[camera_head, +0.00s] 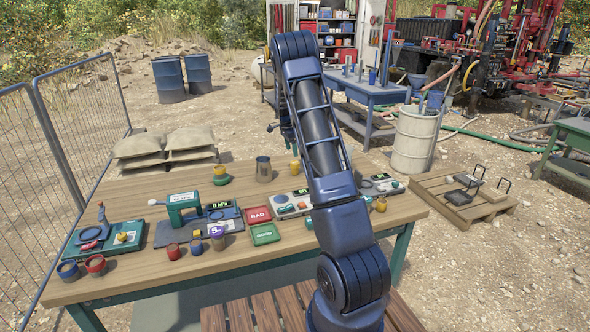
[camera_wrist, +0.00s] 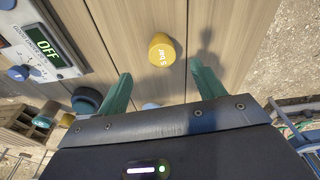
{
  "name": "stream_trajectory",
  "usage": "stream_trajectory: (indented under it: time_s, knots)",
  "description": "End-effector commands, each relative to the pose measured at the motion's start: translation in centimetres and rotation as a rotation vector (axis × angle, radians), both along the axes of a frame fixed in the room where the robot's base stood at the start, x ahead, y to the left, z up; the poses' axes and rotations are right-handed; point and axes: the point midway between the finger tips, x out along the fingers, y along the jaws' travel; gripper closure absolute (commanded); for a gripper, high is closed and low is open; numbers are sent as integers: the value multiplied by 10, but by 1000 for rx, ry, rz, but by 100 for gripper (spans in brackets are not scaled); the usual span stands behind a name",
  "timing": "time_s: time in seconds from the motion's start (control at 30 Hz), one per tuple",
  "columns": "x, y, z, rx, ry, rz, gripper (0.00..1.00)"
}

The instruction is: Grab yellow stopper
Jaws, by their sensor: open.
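A yellow stopper (camera_wrist: 162,50) marked "5 bar" shows in the wrist view, upright on the wooden table (camera_wrist: 225,25). It lies ahead of my gripper (camera_wrist: 160,70), roughly centred between the two teal fingers. The fingers are spread wide with nothing between them. The stopper appears to be the yellow piece (camera_head: 294,167) near the table's far edge in the head view. There my gripper is mostly hidden behind my arm.
A box with an "OFF" display (camera_wrist: 45,45) stands left of the stopper in the wrist view. A dark blue round piece (camera_wrist: 87,100) is by the left finger. A metal cup (camera_head: 263,169) stands near the yellow piece.

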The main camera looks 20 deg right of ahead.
Motion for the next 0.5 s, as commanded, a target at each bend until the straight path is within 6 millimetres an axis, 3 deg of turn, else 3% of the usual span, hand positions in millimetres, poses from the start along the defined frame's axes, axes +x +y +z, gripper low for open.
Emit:
stream_trajectory:
  time_s: [0.5]
  knots:
    - [1, -9, -54, -1, 1, -3, 32]
